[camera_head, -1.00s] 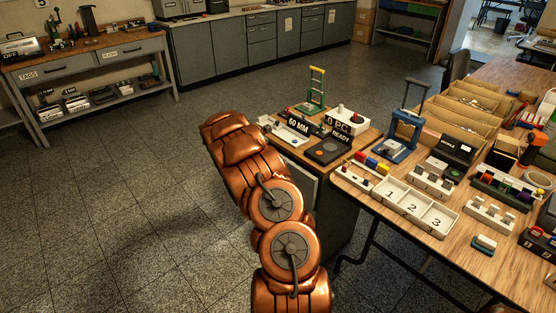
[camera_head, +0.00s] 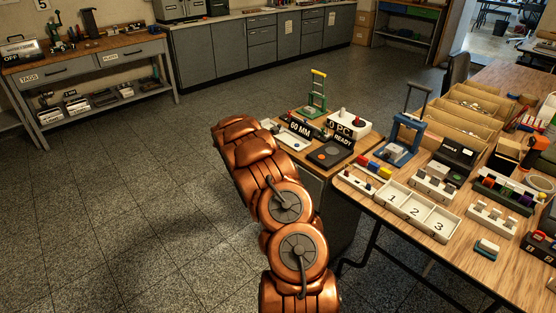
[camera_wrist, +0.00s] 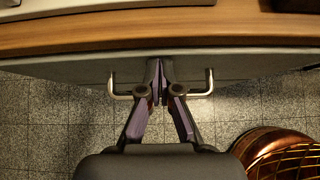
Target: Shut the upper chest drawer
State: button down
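In the wrist view a grey drawer front (camera_wrist: 80,66) lies under a wooden top edge. It carries a metal bar handle (camera_wrist: 201,94). My gripper (camera_wrist: 161,75) is at the middle of this handle, its dark fingertips together, with the handle showing on both sides of them. The tips reach the drawer front or stop very close to it; I cannot tell if they touch. In the head view the chest (camera_head: 340,205) stands left of the big table, and my copper arm hides its front, the handle and my gripper. How far the drawer stands open is not clear.
The chest's wooden top (camera_head: 371,139) carries a "60 MM" sign (camera_head: 300,127), a green stand (camera_head: 317,95) and a white box (camera_head: 349,121). The long table (camera_head: 480,262) with trays and tools is on the right. Open tiled floor (camera_head: 110,200) lies to the left.

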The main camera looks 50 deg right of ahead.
jog(key=a+f+v, duration=0.1)
jog(key=f+v, duration=0.1)
jog(key=v, duration=1.1)
jog(key=shift+w+a+b, duration=0.25)
jog(key=shift+a+b, duration=0.05)
jog(key=shift+b, duration=0.1)
jog(key=s+a+r+m+y+p, duration=0.1)
jog(key=s+a+r+m+p, duration=0.1)
jog(key=s+a+r+m, duration=0.4)
jog(key=s+a+r+m+y+p, duration=0.2)
jog(key=s+a+r, duration=0.4)
jog(key=a+r, duration=0.45)
jog(key=s+a+r+m+y+p, duration=0.2)
jog(key=s+a+m+y+p, duration=0.1)
jog(key=s+a, duration=0.9)
jog(key=s+a+r+m+y+p, duration=0.3)
jog(key=s+a, duration=0.8)
jog(key=a, duration=0.6)
jog(key=shift+s+a+m, duration=0.25)
jog(key=shift+s+m, duration=0.15)
jog(key=shift+m, duration=0.5)
